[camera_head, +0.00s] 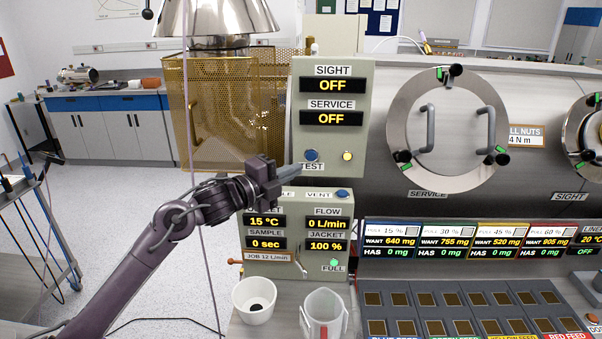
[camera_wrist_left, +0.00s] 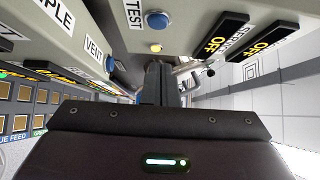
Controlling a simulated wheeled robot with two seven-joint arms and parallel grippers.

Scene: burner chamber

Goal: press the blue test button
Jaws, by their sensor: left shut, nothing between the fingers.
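The blue test button (camera_head: 311,155) is on the lower left of the upper grey panel (camera_head: 305,105), just above the TEST label. A yellow lamp (camera_head: 347,156) is to its right. My left gripper (camera_head: 301,168) is shut and empty, its fingertips just below the button in the head view, partly covering the label's left end. In the left wrist view the blue test button (camera_wrist_left: 158,20) shows near the top, beyond the shut fingers (camera_wrist_left: 160,66). I cannot tell whether the fingertips touch the panel; the button is uncovered. My right gripper is not in view.
A lower panel (camera_head: 247,262) with a blue VENT button (camera_head: 343,194) is close under the gripper. A white cup (camera_head: 254,301) and a clear jug (camera_head: 323,315) stand below it. A gold mesh guard (camera_head: 215,115) is behind, left of the panel.

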